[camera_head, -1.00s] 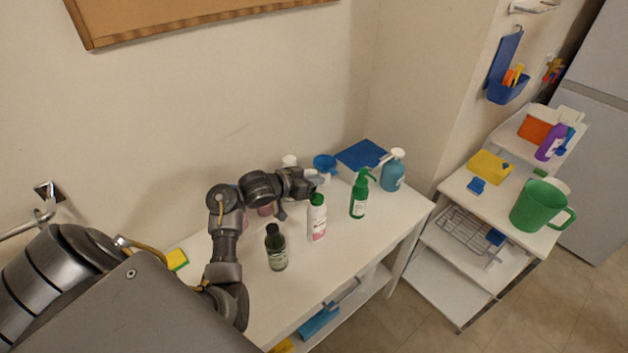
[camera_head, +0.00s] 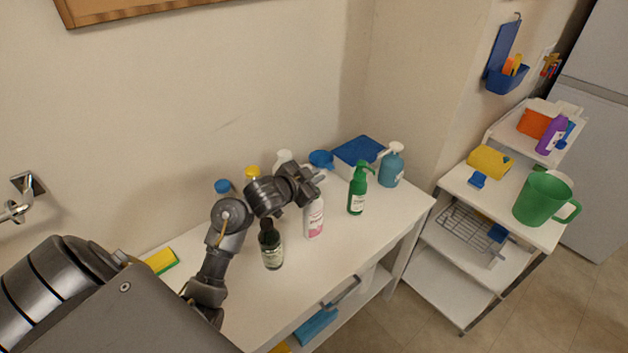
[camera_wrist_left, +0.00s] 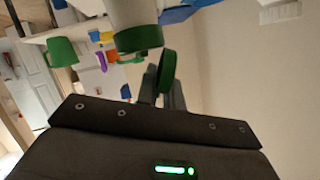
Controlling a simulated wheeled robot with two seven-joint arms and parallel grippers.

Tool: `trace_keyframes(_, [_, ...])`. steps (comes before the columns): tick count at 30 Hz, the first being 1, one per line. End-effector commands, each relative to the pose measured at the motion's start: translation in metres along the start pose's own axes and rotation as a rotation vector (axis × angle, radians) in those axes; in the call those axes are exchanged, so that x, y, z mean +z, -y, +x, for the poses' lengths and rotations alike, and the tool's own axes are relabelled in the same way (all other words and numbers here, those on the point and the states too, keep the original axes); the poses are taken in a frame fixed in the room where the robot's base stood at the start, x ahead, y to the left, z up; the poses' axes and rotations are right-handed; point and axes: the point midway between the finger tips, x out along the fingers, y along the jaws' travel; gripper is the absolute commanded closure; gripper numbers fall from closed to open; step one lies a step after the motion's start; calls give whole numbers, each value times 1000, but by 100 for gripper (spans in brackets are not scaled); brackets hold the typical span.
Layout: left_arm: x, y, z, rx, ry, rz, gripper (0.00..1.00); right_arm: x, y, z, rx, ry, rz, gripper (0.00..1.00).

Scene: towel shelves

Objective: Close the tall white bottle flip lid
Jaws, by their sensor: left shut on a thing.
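The tall white bottle (camera_head: 314,221) with a pink label stands upright on the white shelf top. Its top is hidden behind my left gripper (camera_head: 318,182) in the head view. In the left wrist view, the white bottle body (camera_wrist_left: 127,12) and its green cap (camera_wrist_left: 139,38) show close up. The round green flip lid (camera_wrist_left: 167,71) stands open beside the cap, at an angle to it. My left gripper's fingers (camera_wrist_left: 163,88) are shut on the lid, though the exact contact is partly hidden. My right gripper is not in view.
A dark bottle (camera_head: 271,246) stands close left, and a green spray bottle (camera_head: 357,190) right. A blue pump bottle (camera_head: 391,166) is farther right. A white-topped bottle (camera_head: 284,158) and a blue funnel-like item (camera_head: 321,159) stand behind. The front right shelf top is clear.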

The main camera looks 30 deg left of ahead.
Motion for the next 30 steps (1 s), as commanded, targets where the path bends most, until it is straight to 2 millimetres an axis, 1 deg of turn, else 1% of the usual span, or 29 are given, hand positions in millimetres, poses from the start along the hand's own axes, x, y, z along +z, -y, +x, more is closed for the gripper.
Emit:
trace_keyframes(3, [1, -2, 0, -5, 0, 18, 100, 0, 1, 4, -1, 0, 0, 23])
trace_keyframes(15, [0, -1, 0, -9, 1, 24, 100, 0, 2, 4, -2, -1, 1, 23])
trace_keyframes(16, [0, -1, 0, -9, 1, 24, 90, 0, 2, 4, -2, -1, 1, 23])
trace_keyframes(21, [0, -1, 0, -9, 1, 23, 69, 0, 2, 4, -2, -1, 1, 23])
trace_keyframes(30, [-2, 0, -1, -9, 0, 23, 69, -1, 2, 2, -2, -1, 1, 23])
